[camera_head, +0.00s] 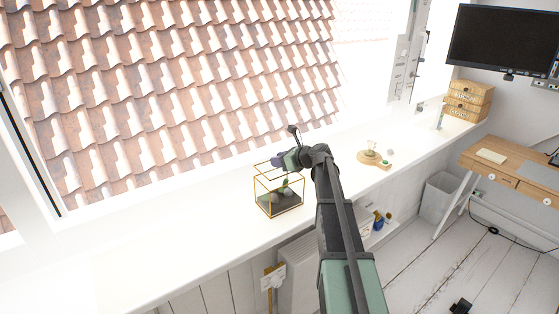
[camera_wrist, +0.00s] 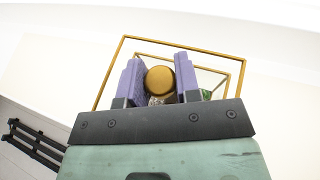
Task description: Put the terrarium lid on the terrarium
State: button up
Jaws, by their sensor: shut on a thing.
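The terrarium (camera_head: 277,212) is a clear box with gold edges on the white sill, with dark soil, stones and a green plant inside. My gripper (camera_head: 282,162) is at its top, coming from the right. In the wrist view, my gripper's purple fingers (camera_wrist: 160,78) are shut on the round gold knob (camera_wrist: 160,80) of the terrarium lid. Gold edges (camera_wrist: 185,44) surround the knob, with a smaller gold frame further below. The lid's clear pane hardly shows, and I cannot tell whether the lid touches the terrarium's rim.
A round wooden board (camera_head: 374,160) with small items lies on the sill to the right. Further right are wooden drawer boxes (camera_head: 468,100), a monitor (camera_head: 503,40) and a desk (camera_head: 515,170). The sill (camera_head: 150,255) left of the terrarium is clear.

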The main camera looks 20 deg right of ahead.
jog(key=shift+f+b, duration=1.65)
jog(key=shift+f, duration=0.35)
jog(key=o, duration=1)
jog(key=p+v, duration=0.4)
jog(key=v, duration=0.6)
jog(key=shift+s+d+r, duration=0.1)
jog(key=shift+s+r, duration=0.1)
jog(key=shift+s, duration=0.2)
